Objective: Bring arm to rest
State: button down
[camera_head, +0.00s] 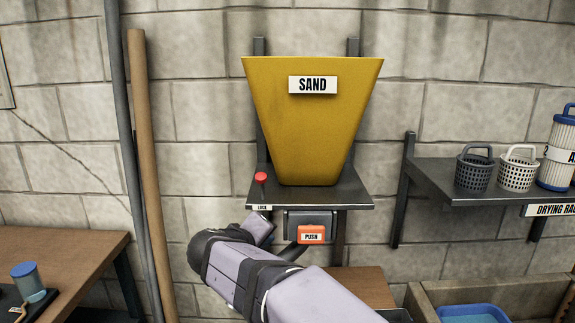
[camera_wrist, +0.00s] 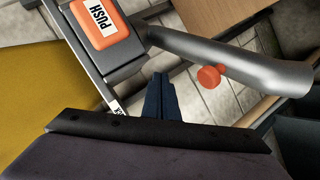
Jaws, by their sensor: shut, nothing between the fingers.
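My gripper (camera_wrist: 163,78) shows in the wrist view as dark blue fingers, closed together and empty. They are near the push-button block and a metal tube (camera_wrist: 235,62), apart from both as far as I can tell. In the head view my arm comes in from the lower right and bends below the sand hopper (camera_head: 318,130); the fingertips are not clear there. The yellow hopper stands on a dark wall shelf (camera_head: 330,195). An orange PUSH button (camera_head: 311,235) sits under the shelf and also shows in the wrist view (camera_wrist: 100,22).
A wooden table (camera_head: 60,255) is at left, beside a tall pole (camera_head: 147,160). At right, a drying rack (camera_head: 450,168) holds baskets, above a wooden-sided trough (camera_head: 510,290). Bare wall lies between hopper and rack.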

jog(key=s+d+f+m+g+y+p, duration=0.1)
jog(key=s+d+f+m+g+p, duration=0.25)
jog(key=s+d, duration=0.45)
jog(key=s+d+f+m+g+p, duration=0.3)
jog(key=s+d+f+g+p, duration=0.15)
jog(key=s+d, duration=0.4)
jog(key=s+d+f+m+g+y+p, duration=0.1)
jog(key=s+d+f+g, duration=0.1)
jog(key=s, duration=0.5)
jog(key=s+d+f+m+g+y+p, duration=0.1)
jog(key=s+d+f+p, duration=0.1)
jog(key=s, duration=0.6)
jog(key=shift+s+f+g, duration=0.3)
jog(key=shift+f+g, duration=0.1)
jog(key=shift+f, duration=0.35)
